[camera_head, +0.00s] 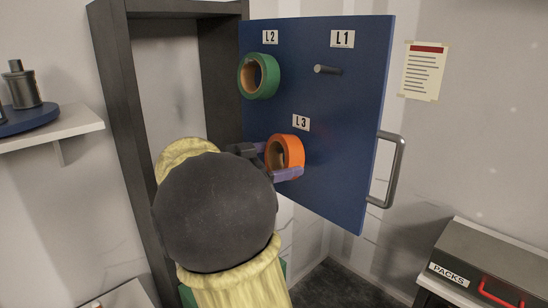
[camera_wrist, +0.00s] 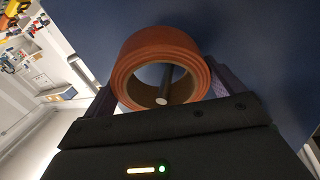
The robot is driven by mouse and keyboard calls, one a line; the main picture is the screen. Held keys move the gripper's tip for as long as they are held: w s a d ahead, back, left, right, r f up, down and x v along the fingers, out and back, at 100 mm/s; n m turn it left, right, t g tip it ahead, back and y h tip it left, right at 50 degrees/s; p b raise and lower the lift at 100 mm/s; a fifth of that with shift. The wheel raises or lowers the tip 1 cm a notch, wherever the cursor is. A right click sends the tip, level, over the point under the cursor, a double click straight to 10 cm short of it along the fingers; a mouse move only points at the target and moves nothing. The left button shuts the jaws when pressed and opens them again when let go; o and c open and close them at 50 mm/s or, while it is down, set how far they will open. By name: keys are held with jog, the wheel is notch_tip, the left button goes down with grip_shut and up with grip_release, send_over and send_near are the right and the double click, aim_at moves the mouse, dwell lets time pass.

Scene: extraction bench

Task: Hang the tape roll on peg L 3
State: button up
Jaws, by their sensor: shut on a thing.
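An orange tape roll (camera_head: 292,152) is at the blue panel (camera_head: 340,190), just below the L 3 label (camera_head: 301,123). My gripper (camera_head: 281,161) is shut on the roll, with a purple finger on each side of it. In the wrist view the roll (camera_wrist: 160,62) sits between the fingers, and a dark peg (camera_wrist: 168,86) with a pale tip shows inside its hole. The peg is around the lower middle of the hole, with the roll around it. Whether the roll rests on the peg cannot be told.
A green tape roll (camera_head: 259,76) hangs under the L2 label (camera_head: 269,37). A bare peg (camera_head: 327,70) sticks out under the L1 label (camera_head: 342,39). The panel has a grey handle (camera_head: 391,170) at its right edge. A PACKS box (camera_head: 480,262) stands at lower right.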

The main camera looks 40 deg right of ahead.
jog(key=shift+d+f+b, duration=0.5)
jog(key=shift+b, duration=1.05)
jog(key=o, duration=0.7)
jog(key=shift+w+a+f+b, duration=0.1)
jog(key=shift+w+a+b, duration=0.1)
jog(key=shift+a+b, duration=0.3)
jog(key=b+v, duration=0.5)
jog(key=v, duration=1.1)
jog(key=shift+a+r, duration=0.2)
jog(key=shift+a, duration=0.05)
